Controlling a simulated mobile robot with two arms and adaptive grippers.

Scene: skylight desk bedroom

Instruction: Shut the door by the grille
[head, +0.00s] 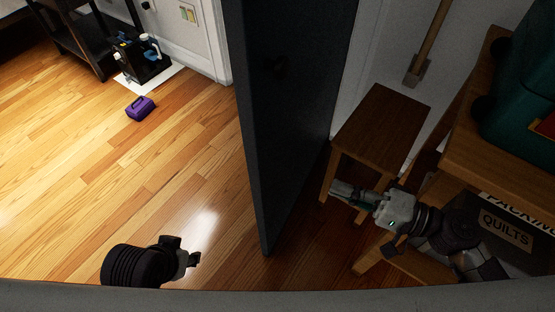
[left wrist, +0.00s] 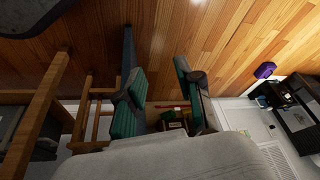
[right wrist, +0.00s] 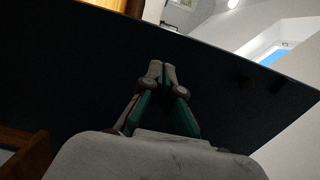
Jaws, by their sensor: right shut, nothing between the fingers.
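In the right wrist view, the shut fingertips (right wrist: 163,66) point toward the dark door panel (right wrist: 70,75). My left gripper (left wrist: 168,80) is open and empty over the floor, left of the door. A pale slatted panel like a grille (left wrist: 283,160) shows low on the wall in the left wrist view.
A wooden stool (head: 385,125) stands right of the door, close to my right gripper. A wooden shelf (head: 500,165) holds a teal item, with a quilts box (head: 505,228) below. A purple box (head: 140,108) lies on the floor at left. The floor left of the door is largely clear.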

